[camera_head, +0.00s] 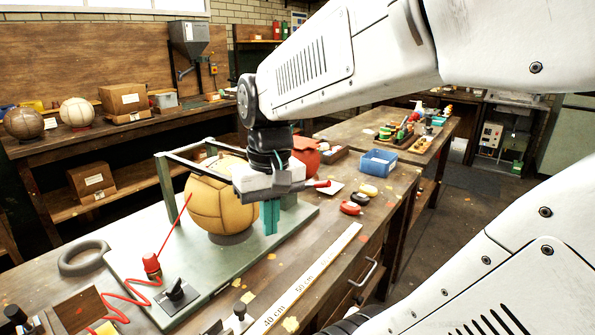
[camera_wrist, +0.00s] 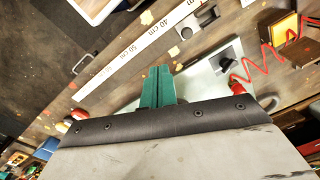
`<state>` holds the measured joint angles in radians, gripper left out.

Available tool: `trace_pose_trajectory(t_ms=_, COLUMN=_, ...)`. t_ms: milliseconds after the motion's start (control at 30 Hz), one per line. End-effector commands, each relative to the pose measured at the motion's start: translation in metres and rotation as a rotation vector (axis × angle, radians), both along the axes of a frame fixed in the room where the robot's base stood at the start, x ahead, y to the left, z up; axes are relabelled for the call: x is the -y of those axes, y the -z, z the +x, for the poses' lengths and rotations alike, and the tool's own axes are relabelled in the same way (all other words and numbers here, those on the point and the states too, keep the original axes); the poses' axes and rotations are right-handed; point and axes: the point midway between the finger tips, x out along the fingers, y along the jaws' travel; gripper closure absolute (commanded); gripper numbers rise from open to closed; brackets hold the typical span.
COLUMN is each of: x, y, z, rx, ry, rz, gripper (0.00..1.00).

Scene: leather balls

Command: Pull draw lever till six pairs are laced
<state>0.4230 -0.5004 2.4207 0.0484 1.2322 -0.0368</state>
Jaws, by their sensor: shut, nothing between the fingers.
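A tan leather ball (camera_head: 212,208) sits on a dark ring on a pale green base plate (camera_head: 130,245), under a frame of green posts and dark bars. A red-tipped rod (camera_head: 318,184) sticks out right of my gripper; I cannot tell whether it is the draw lever. Laced pairs cannot be made out.
A grey ring (camera_head: 83,257) lies at left. A ruler (camera_head: 305,279) runs along the bench's front. A blue bin (camera_head: 378,162) and small red and yellow pieces lie at right.

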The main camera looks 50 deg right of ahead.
Motion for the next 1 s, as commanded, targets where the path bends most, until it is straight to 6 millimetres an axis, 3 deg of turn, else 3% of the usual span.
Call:
trace_pose_trajectory(t_ms=200, x=0.078, y=-0.013, z=0.03, rx=0.013, ry=0.13, rz=0.074, gripper=1.0)
trace_pose_trajectory(t_ms=367, x=0.148, y=-0.02, z=0.043, rx=0.062, ry=0.175, rz=0.122, gripper=1.0)
trace_pose_trajectory(t_ms=600, x=0.269, y=-0.03, z=0.043, rx=0.194, ry=0.157, rz=0.156, gripper=1.0)
trace_pose_trajectory(t_ms=733, x=0.328, y=-0.04, z=0.042, rx=0.293, ry=0.068, rz=0.134, gripper=1.0)
trace_pose_trajectory(t_ms=833, x=0.349, y=-0.055, z=0.054, rx=0.359, ry=-0.051, rz=0.098, gripper=1.0)
trace_pose_trajectory(t_ms=1000, x=0.353, y=-0.075, z=0.065, rx=0.42, ry=-0.213, rz=0.045, gripper=1.0)
